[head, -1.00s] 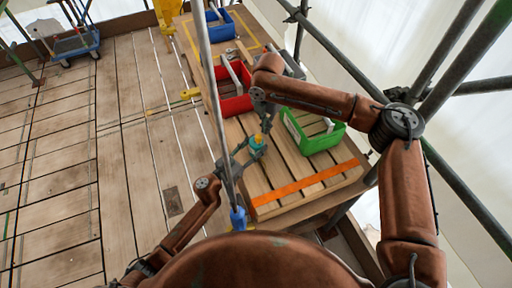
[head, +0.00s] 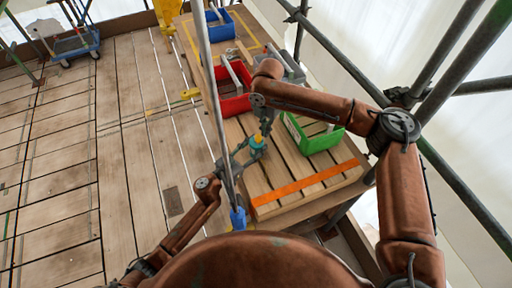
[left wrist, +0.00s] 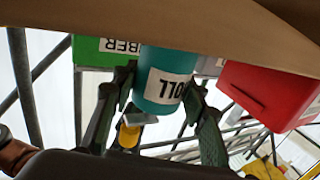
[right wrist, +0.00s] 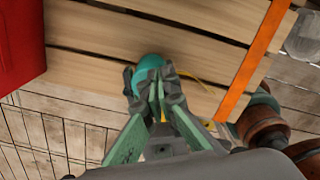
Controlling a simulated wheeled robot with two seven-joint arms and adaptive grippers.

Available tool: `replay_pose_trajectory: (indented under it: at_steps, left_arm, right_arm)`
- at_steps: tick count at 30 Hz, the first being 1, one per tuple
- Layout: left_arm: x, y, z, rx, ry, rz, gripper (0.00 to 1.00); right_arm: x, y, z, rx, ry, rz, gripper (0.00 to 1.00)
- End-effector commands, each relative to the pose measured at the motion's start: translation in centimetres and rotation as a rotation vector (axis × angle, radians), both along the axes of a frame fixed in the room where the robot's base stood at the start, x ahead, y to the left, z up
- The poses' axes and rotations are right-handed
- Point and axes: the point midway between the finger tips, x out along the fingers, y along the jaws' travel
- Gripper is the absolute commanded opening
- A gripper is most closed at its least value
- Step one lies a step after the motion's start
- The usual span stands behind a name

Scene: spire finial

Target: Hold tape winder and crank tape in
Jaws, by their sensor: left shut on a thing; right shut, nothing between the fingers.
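The tape winder is a teal cylinder with a yellow part (head: 257,143), just above the slatted bench top in the head view. In the left wrist view the teal body (left wrist: 165,82) carries a white label. A yellow piece (left wrist: 130,133) shows near one finger. My left gripper (head: 241,156) is shut on the teal body from the left. My right gripper (head: 265,122) points down directly over the winder, its fingers shut and empty. In the right wrist view its closed tips (right wrist: 160,88) overlap the teal body (right wrist: 150,66); I cannot tell whether they touch the yellow part.
A green bin (head: 318,138) stands right of the winder. A red bin (head: 236,104) and a blue bin (head: 215,29) stand further back. An orange strip (head: 305,183) crosses the near bench end. Scaffold tubes (head: 455,50) run at the right.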

Motion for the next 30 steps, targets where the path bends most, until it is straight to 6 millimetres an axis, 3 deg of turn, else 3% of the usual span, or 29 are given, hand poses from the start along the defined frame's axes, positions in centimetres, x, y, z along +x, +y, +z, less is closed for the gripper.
replay_pose_trajectory:
  at_steps: [30]
  left_arm:
    - [0.0, 0.0, 0.0, 0.000, 0.000, 0.000, 0.12]
  right_arm:
    - [-1.4, 0.9, 0.0, 0.001, 0.001, 0.001, 0.00]
